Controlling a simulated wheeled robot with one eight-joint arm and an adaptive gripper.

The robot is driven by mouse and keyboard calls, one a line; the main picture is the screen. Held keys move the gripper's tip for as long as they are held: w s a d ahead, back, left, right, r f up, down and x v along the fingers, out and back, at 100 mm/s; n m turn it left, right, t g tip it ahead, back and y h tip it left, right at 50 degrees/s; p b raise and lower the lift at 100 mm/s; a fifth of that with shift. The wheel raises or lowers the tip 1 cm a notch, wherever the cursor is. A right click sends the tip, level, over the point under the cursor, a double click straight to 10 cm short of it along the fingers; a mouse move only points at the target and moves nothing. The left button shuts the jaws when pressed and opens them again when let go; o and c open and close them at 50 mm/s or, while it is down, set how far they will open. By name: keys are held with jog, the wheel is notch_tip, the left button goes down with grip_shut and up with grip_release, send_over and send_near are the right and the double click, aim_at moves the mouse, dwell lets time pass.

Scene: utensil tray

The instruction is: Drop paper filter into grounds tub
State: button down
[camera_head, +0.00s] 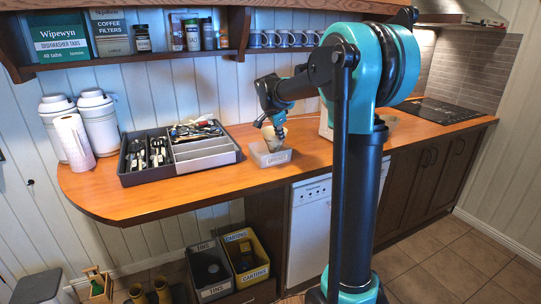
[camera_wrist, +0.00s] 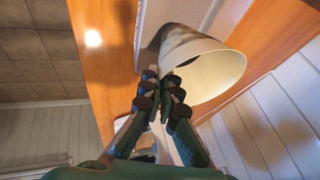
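The paper filter (camera_wrist: 215,72), a pale cream cone with a brownish patch, is between my fingertips in the wrist view, its open mouth facing lower right. My gripper (camera_wrist: 170,88) is shut on its near edge. In the head view the filter (camera_head: 277,117) shows as a pale shape beside my gripper (camera_head: 278,146), above the tub. The grounds tub (camera_head: 270,159) is a small translucent, labelled box on the wooden counter, just below my gripper. The inside of the tub is mostly hidden, and I cannot tell whether the filter touches its rim.
A dark utensil tray (camera_head: 150,179) with grey compartments stands left of the tub. White canisters (camera_head: 98,120) and a paper roll (camera_head: 73,142) stand farther left. A shelf (camera_head: 160,60) hangs above. A dark hob (camera_head: 437,110) lies right. Bare counter lies in front of the tray.

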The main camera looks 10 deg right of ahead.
jog(key=c, duration=1.6)
grip_release()
jog(key=shift+c, duration=0.2)
jog(key=v, duration=1.2)
jog(key=shift+s+f, duration=0.1)
jog(key=s+d+f+n+y, duration=0.1)
jog(key=s+f+n, duration=0.6)
jog(key=s+f, duration=0.8)
jog(key=s+d+f+n+y, duration=0.1)
jog(key=s+d+f+n, duration=0.3)
jog(key=s+f, duration=1.2)
jog(key=s+n, duration=0.1)
jog(key=n, duration=0.2)
jog(key=shift+f+g+y, duration=0.15)
jog(key=shift+g+y, duration=0.25)
